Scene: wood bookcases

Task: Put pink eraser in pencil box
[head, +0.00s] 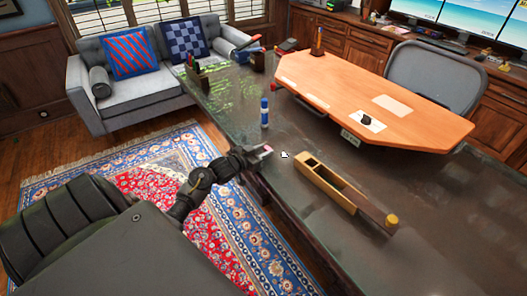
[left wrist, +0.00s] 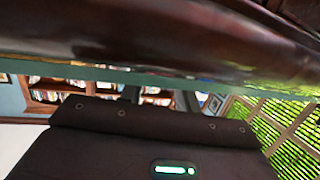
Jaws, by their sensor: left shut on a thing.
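The pink eraser (head: 267,148) shows as a small pink spot at the tip of my left gripper (head: 262,151), by the near edge of the dark glossy table. My left gripper is shut on it and hides most of it. The pencil box (head: 347,190) is a long wooden box lying on the table to the right of the gripper, apart from it. Its top is partly open over dark compartments, and a yellow round thing (head: 391,220) is at its near right end. My right gripper is not in view. The left wrist view shows neither eraser nor box.
A blue bottle-like item (head: 264,113) stands upright behind my gripper. A small white item (head: 284,155) lies between gripper and box. An orange wooden desk section (head: 370,98) stands beyond the box. The dark tabletop (head: 440,195) right of the box is clear.

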